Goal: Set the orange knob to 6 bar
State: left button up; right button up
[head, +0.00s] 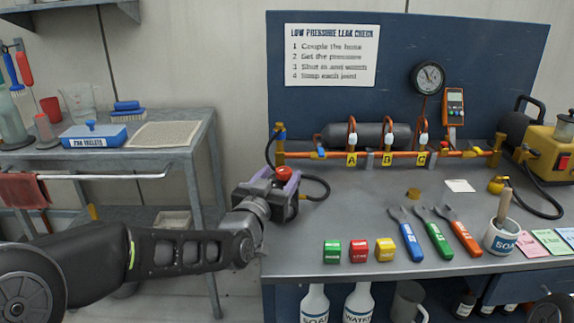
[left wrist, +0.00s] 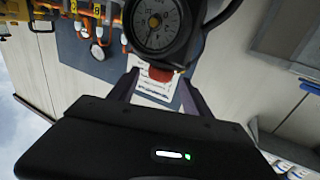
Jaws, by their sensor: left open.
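The orange-red knob (head: 284,173) shows at the left end of the bench, at the tip of my left gripper (head: 277,182). In the left wrist view the knob (left wrist: 160,74) lies between the two fingers of my left gripper (left wrist: 159,80), just below a round gauge (left wrist: 156,22). The fingers are apart, one on each side of the knob; whether they touch it I cannot tell. Most of the regulator body is hidden behind my gripper in the head view. My right gripper is not in view.
A black hose (head: 318,190) loops right of my gripper. A copper pipe (head: 385,154) with valves A, B and C runs behind. Coloured blocks (head: 359,252) and wrenches (head: 436,236) lie at the bench front. A side table (head: 205,130) stands left, with a gap between.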

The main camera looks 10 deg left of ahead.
pick_arm(q)
jog(key=w, duration=0.6)
jog(key=shift+w+d, duration=0.15)
jog(key=shift+d, duration=0.2)
grip_shut()
